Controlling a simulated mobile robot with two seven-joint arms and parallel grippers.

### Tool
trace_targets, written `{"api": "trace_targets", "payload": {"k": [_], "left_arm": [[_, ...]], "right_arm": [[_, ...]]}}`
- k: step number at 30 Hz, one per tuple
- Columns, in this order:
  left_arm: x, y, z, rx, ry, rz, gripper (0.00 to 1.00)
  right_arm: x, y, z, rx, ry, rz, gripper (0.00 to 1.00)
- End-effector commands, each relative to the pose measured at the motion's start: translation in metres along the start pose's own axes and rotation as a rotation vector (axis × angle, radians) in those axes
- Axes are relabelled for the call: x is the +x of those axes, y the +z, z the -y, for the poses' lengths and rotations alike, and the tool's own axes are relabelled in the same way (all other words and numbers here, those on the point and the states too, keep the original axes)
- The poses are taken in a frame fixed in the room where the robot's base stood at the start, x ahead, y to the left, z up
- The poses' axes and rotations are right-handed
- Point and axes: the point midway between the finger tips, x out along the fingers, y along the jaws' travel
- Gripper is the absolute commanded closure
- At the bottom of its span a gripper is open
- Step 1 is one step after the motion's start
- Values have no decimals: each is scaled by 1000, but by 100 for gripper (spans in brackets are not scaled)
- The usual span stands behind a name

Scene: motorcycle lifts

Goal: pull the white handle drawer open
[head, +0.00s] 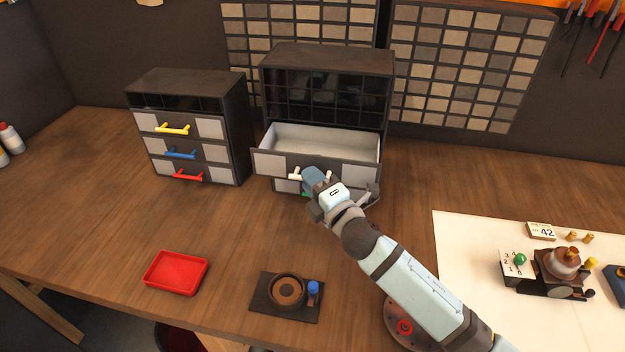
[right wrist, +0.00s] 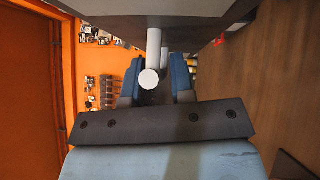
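The white handle (head: 294,176) is on the front of a drawer (head: 270,163) in the right-hand cabinet. That drawer stands pulled out, and its pale empty inside shows. My right gripper (head: 313,181) is at the handle and covers its middle in the head view. In the right wrist view the white handle (right wrist: 150,78) lies between my two blue fingers (right wrist: 156,82). A gap shows beside the handle, so the fingers look open around it; contact is hard to judge. My left gripper is not in view.
A green handle (head: 305,194) is just below, partly hidden by my gripper. A smaller cabinet (head: 190,82) with yellow, blue and red handles stands left. A red tray (head: 175,272) and dark stand (head: 267,309) lie in front. White mat with small parts (head: 465,250) is right.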

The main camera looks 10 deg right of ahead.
Motion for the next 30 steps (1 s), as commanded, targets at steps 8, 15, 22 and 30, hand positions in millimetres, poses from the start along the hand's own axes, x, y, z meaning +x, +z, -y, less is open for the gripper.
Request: {"api": "trace_targets", "payload": {"k": [8, 15, 22, 30], "left_arm": [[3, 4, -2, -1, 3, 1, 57], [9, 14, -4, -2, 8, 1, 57], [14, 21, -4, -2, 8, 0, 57], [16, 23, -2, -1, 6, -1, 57]], "right_arm": [[-19, 0, 2, 0, -1, 0, 77], [-74, 0, 4, 1, -3, 0, 77], [-119, 0, 3, 1, -2, 0, 77], [-138, 0, 0, 0, 0, 0, 77]]}}
